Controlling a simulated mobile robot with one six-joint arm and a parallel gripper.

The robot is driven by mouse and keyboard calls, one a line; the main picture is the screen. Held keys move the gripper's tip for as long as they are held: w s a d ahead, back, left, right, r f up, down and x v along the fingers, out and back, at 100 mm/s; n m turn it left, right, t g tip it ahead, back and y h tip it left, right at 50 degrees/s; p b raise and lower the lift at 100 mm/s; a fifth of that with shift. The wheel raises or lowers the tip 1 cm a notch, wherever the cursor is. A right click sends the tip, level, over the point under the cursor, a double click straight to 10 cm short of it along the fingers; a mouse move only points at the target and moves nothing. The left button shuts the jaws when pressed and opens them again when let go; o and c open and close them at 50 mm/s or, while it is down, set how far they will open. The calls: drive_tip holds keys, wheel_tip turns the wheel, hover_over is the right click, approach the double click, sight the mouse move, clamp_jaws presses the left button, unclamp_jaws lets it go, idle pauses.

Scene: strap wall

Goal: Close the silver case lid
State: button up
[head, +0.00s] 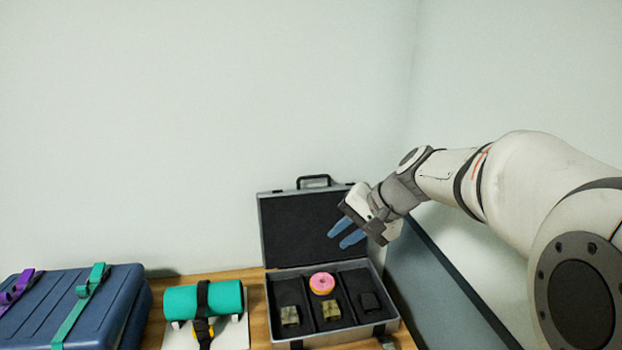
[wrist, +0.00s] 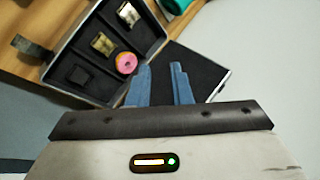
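The silver case (head: 333,335) stands open on the wooden table, its lid (head: 298,228) upright at the back near the wall. Inside are dark compartments holding a pink donut (head: 321,283), two small olive-gold items (head: 331,310) and a dark item (head: 370,302). My gripper (head: 347,236) is in front of the lid's right part, above the case. Its two blue fingers are apart with nothing between them. In the wrist view the fingers (wrist: 161,82) overlap the dark lid lining (wrist: 190,73); I cannot tell whether they touch it.
A blue suitcase (head: 105,312) with purple and teal straps lies at the left. A teal roll (head: 182,301) with a black strap rests on a white base beside the case. A dark grey panel (head: 440,290) stands right of the case.

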drive_tip(key=w+a+m+t+y, duration=0.1)
drive_tip(key=w+m+t+y, duration=0.15)
drive_tip(key=w, duration=1.05)
drive_tip(key=m+t+y+b, duration=0.2)
drive_tip(key=m+y, duration=0.1)
approach(310, 178)
drive_tip(key=w+a, duration=0.1)
drive_tip(key=p+x, duration=0.2)
drive_tip(key=x, duration=0.5)
drive_tip(key=shift+w+a+f+p, duration=0.15)
drive_tip(key=shift+a+f+p, duration=0.15)
drive_tip(key=shift+p, duration=0.05)
drive_tip(key=shift+c, duration=0.5)
clamp_jaws()
